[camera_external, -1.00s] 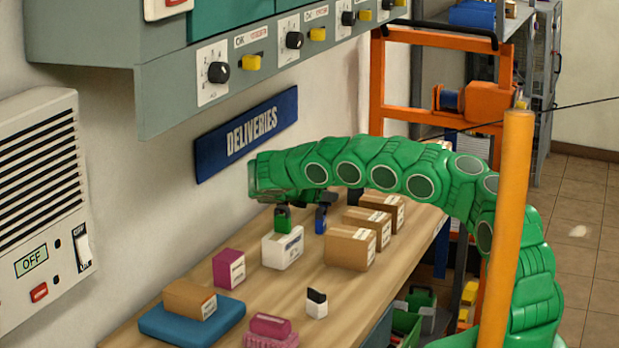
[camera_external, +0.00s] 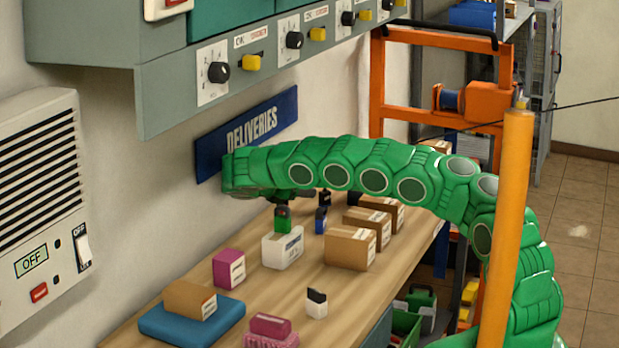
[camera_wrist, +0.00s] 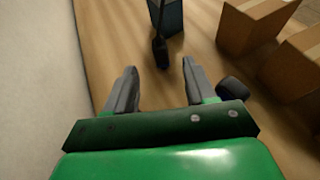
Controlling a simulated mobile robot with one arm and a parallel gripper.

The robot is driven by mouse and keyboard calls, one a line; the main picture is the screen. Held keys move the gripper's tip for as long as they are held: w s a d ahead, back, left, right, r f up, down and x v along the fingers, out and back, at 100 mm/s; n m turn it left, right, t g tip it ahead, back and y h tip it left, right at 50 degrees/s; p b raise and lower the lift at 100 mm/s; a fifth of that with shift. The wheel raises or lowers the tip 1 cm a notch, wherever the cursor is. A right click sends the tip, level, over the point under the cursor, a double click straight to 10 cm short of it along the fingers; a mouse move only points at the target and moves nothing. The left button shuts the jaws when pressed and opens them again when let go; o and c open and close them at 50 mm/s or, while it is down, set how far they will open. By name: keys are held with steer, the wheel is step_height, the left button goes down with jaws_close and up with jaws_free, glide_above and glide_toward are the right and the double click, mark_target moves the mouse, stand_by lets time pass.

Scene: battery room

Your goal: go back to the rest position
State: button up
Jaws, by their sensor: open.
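My gripper (camera_wrist: 159,70) is open in the wrist view, with its two grey fingers apart and nothing held between them. Wood tabletop shows between and beyond the fingers. In the external view my green arm reaches over the table from the right, and its end is near the wall below the DELIVERIES sign (camera_external: 250,133). The gripper's fingers are hard to make out there, being small and dark under the arm's end.
The wooden table (camera_external: 285,308) holds a white box (camera_external: 281,250), a blue-and-black item (camera_external: 321,220), cardboard boxes (camera_external: 349,248), a magenta box (camera_external: 229,269), a black-and-white item (camera_external: 316,303) and a blue pad (camera_external: 170,328). A grey control panel (camera_external: 180,98) overhangs the table. An orange post (camera_external: 507,220) stands in front of my arm.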

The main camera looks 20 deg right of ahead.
steer(key=s+d+r+m+g, duration=0.25)
steer(key=d+r, duration=0.25)
steer(key=d, duration=0.3)
steer(key=s+d+r+m+g, duration=0.2)
steer(key=s+d+r+m, duration=0.2)
steer(key=d, duration=0.5)
steer(key=s+d+r+m+g+y, duration=0.1)
steer(key=s+d+r+m+g, duration=0.15)
steer(key=s+d, duration=0.35)
steer(key=s+d+r+m+g+y, duration=0.25)
steer(key=s+d, duration=0.25)
steer(key=s, duration=0.3)
steer(key=s+d+r+m+y, duration=0.15)
steer(key=s+m+y, duration=0.3)
steer(key=s, duration=1.05)
steer(key=s+a+f+m+t+y, duration=0.1)
steer(key=s+a+m+y, duration=0.1)
steer(key=s, duration=0.9)
steer(key=s+a+m+t+y, duration=0.1)
steer(key=s+a+m, duration=0.3)
steer(key=s, duration=0.8)
steer(key=shift+a+f+m+y, duration=0.35)
steer(key=shift+a+y, duration=0.45)
steer(key=shift+a, duration=0.45)
